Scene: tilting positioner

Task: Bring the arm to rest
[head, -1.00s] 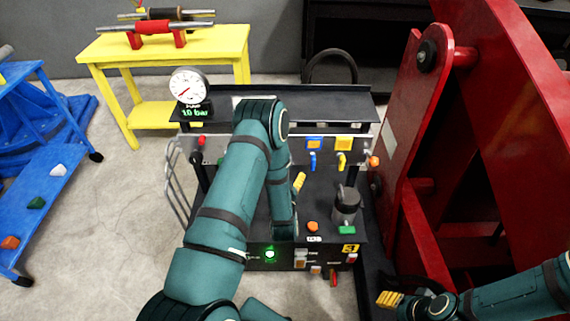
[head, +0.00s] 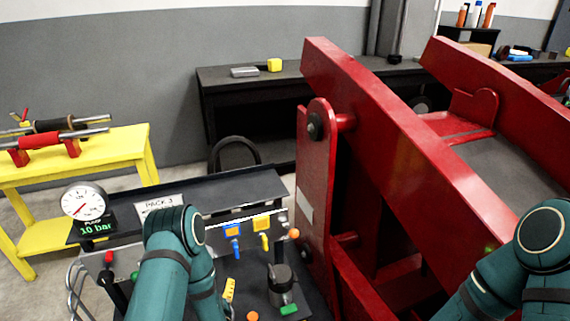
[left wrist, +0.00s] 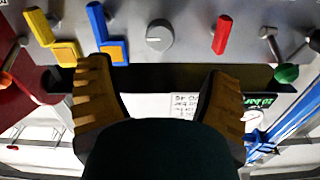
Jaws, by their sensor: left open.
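My left arm (head: 172,250) comes up from the bottom of the head view and bends down in front of the control console (head: 245,195). A ridged yellow finger (head: 229,290) of its gripper shows beside the forearm; the rest is hidden. In the left wrist view my left gripper (left wrist: 158,72) is open, its two yellow fingers apart with nothing between them. Beyond them is the console panel with a yellow lever (left wrist: 55,35), a blue lever (left wrist: 100,25), a grey knob (left wrist: 160,35) and a red lever (left wrist: 222,35). My right arm (head: 525,260) is at the lower right; its gripper is out of view.
The big red tilting frame (head: 395,125) stands close on the right. A gauge (head: 84,202) with a "10 bar" display sits on the console's left. A yellow table (head: 110,165) with rollers is at left, a dark bench (head: 225,77) behind. Grey floor shows at left.

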